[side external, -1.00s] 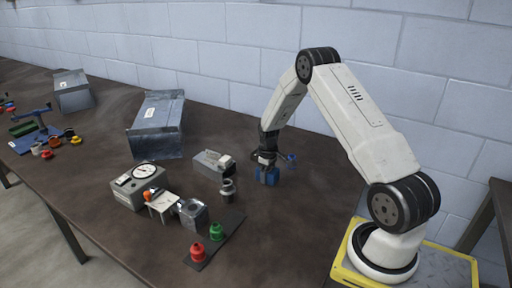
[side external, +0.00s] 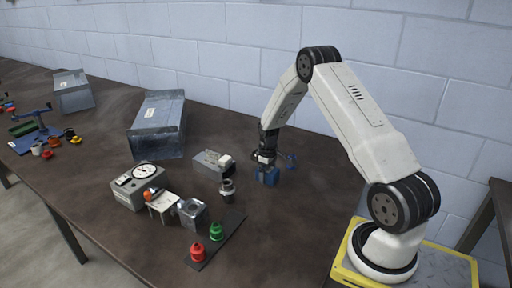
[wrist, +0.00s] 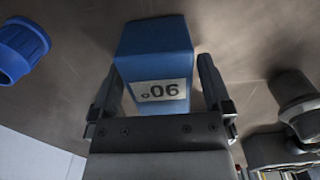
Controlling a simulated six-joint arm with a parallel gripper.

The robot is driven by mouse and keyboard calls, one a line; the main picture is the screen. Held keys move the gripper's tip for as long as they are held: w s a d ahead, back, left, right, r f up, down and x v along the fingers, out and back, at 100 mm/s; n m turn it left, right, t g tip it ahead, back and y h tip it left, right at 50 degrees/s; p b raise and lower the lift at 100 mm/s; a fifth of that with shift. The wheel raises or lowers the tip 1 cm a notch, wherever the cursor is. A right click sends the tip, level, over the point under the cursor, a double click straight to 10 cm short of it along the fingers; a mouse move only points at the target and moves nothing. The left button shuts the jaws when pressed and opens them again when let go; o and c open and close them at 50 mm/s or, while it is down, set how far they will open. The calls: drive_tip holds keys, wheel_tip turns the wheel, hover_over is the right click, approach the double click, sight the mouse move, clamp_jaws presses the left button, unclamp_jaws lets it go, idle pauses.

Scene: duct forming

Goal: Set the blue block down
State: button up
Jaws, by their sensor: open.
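The blue block (side external: 267,177) stands on the brown table, below my gripper in the side view. In the wrist view the blue block (wrist: 156,62) carries a white label reading "90" with a small degree mark, seen upside down. My gripper (wrist: 157,92) is open, with one dark finger on each side of the block and a gap visible beside it. In the side view my gripper (side external: 266,162) is small, and its fingers are hard to make out against the block.
A blue round knob-like part (wrist: 22,50) lies near the block. A grey metal cylinder (side external: 227,187) and a grey device (side external: 212,163) stand close on the left. A gauge box (side external: 140,186) and red (side external: 198,252) and green (side external: 216,231) pieces are farther off. The table front right is clear.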

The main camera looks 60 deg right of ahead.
wheel_tip(320, 180, up, 12)
drive_tip(key=shift+f, duration=0.2)
idle(0.4)
drive_tip(key=shift+a, duration=0.1)
idle(0.4)
drive_tip(key=s+a+r+t, duration=0.1)
drive_tip(key=a+r, duration=0.1)
drive_tip(key=a, duration=0.5)
drive_tip(key=s+a+r, duration=0.1)
drive_tip(key=a+r, duration=0.1)
drive_tip(key=a, duration=0.6)
drive_tip(key=s+a+t, duration=0.1)
drive_tip(key=s+a, duration=1)
drive_tip(key=a, duration=0.2)
drive_tip(key=shift+a+t, duration=0.15)
drive_tip(key=shift+t, duration=0.15)
